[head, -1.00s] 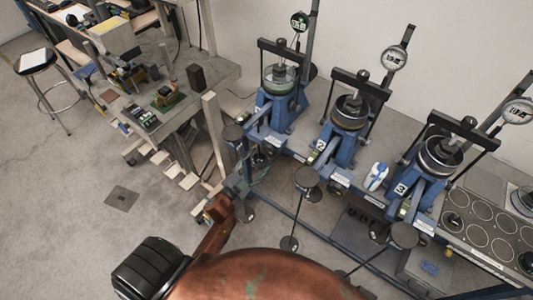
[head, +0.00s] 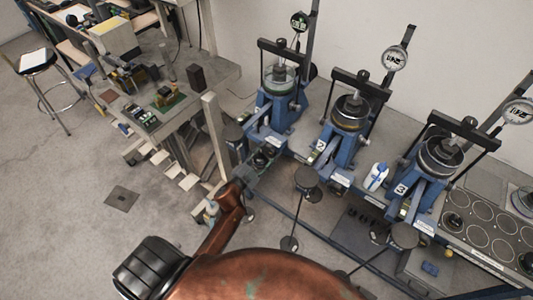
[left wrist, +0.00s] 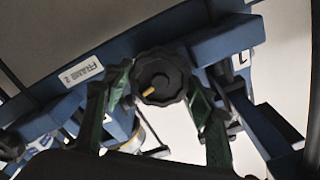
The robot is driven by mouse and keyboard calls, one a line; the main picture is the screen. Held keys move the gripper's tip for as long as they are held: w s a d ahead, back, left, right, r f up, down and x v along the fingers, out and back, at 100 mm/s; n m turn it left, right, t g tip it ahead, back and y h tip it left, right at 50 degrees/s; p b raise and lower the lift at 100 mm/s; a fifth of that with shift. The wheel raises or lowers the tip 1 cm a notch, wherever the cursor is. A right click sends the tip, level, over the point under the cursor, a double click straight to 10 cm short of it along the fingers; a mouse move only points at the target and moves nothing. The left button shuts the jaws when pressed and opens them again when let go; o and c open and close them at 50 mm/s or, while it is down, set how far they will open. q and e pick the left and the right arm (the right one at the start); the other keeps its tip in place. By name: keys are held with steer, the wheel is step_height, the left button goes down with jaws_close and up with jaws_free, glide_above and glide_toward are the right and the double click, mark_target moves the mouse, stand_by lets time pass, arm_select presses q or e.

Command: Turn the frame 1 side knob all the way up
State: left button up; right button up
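The side knob (left wrist: 160,76) is black and lobed with a small yellow mark. In the left wrist view it sits between the two green fingers of my left gripper (left wrist: 157,88). The fingers stand apart, one on each side, close to its rim; I cannot tell whether they touch it. In the head view my left gripper (head: 246,175) is at the front of the leftmost blue lever frame (head: 279,108), and the knob is hard to make out there. My right gripper is not in view.
The middle frame (head: 344,140) and right frame (head: 423,180) stand along the same bench. Black weight hangers (head: 306,178) hang in front of it. A wooden structure (head: 213,125) and a cluttered workbench (head: 170,75) are at the left. The floor (head: 75,190) at the left is mostly clear.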

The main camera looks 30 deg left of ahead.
arm_select(q)
steer(key=c, duration=0.6)
steer(key=shift+c, duration=0.2)
steer(key=shift+m, duration=0.3)
steer(key=o, duration=1.2)
steer(key=shift+c, duration=0.2)
steer(key=s, duration=1.2)
steer(key=shift+a, duration=0.45)
